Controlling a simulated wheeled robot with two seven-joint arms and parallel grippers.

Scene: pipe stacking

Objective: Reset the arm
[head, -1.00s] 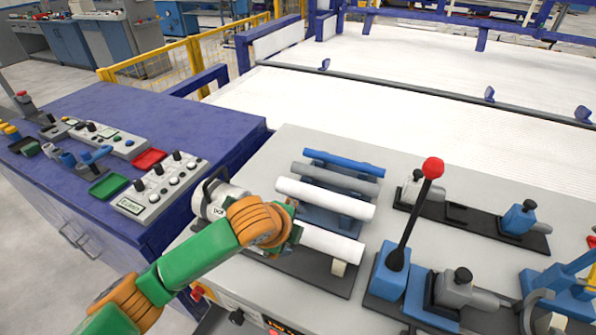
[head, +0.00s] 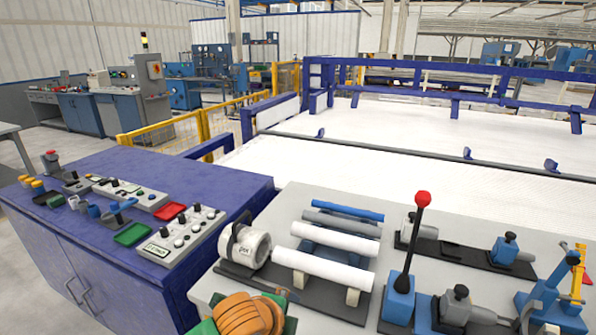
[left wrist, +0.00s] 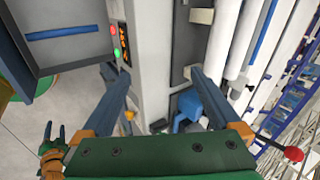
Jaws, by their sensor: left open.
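My left arm's orange and green wrist (head: 248,315) shows at the bottom of the head view, below the pipe rack; its fingers are hidden there. In the left wrist view, my left gripper (left wrist: 160,85) is open, its blue-grey fingers wide apart with nothing between them, above the bench's front edge. Two white pipes (head: 335,242), a grey pipe (head: 341,224) and a blue pipe (head: 347,210) lie side by side on the rack. A small green, orange and dark hand (left wrist: 50,148) at the lower left of the wrist view appears to be my right gripper; its opening is unclear.
The pale bench (head: 290,200) carries a black lever with a red knob (head: 423,198), a grey motor-like unit (head: 245,245) and several clamps. A purple cabinet (head: 110,255) with control boxes stands at left. A white bed (head: 400,160) lies behind.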

